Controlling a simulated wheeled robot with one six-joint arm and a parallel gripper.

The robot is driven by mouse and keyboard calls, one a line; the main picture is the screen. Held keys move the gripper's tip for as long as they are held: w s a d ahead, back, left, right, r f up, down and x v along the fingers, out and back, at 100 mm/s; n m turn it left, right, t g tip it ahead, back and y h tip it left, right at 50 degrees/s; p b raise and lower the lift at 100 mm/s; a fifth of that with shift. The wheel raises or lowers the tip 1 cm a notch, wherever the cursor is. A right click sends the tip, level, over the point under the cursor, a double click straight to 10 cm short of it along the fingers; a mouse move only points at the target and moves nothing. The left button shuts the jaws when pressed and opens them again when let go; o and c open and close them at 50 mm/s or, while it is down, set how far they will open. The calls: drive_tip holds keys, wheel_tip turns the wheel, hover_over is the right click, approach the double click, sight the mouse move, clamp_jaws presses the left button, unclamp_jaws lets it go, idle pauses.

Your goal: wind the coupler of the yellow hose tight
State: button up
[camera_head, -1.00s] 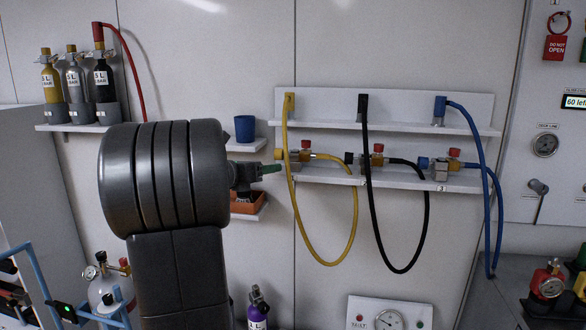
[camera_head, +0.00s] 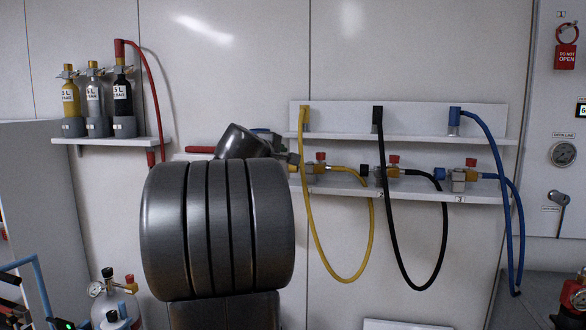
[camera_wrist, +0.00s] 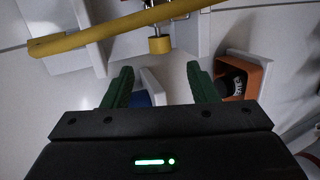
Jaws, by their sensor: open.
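The yellow hose (camera_head: 372,225) hangs in a loop from the upper wall rail to the leftmost valve (camera_head: 312,172) on the lower shelf. In the wrist view the hose (camera_wrist: 100,32) crosses the top as a thick yellow bar. A short yellow cylinder, apparently the coupler (camera_wrist: 160,45), points toward my gripper below the hose. My gripper (camera_wrist: 159,70) has its green fingers spread apart, with nothing between them. The coupler lies just beyond the fingertips, between their lines and apart from them. In the head view my wrist hides the fingers and the coupler.
A black hose (camera_head: 445,225) and a blue hose (camera_head: 508,210) hang right of the yellow one, with their own valves. An orange bin (camera_wrist: 262,75) is close beside the right finger in the wrist view. Small bottles (camera_head: 95,100) stand on a shelf at left.

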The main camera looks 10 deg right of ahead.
sight(291, 166)
drive_tip(key=x, duration=0.9)
drive_tip(key=shift+w+d+p, duration=0.15)
drive_tip(key=shift+w+p, duration=0.05)
drive_tip(key=shift+p, duration=0.2)
drive_tip(key=shift+f, duration=0.1)
drive_tip(key=c, duration=1)
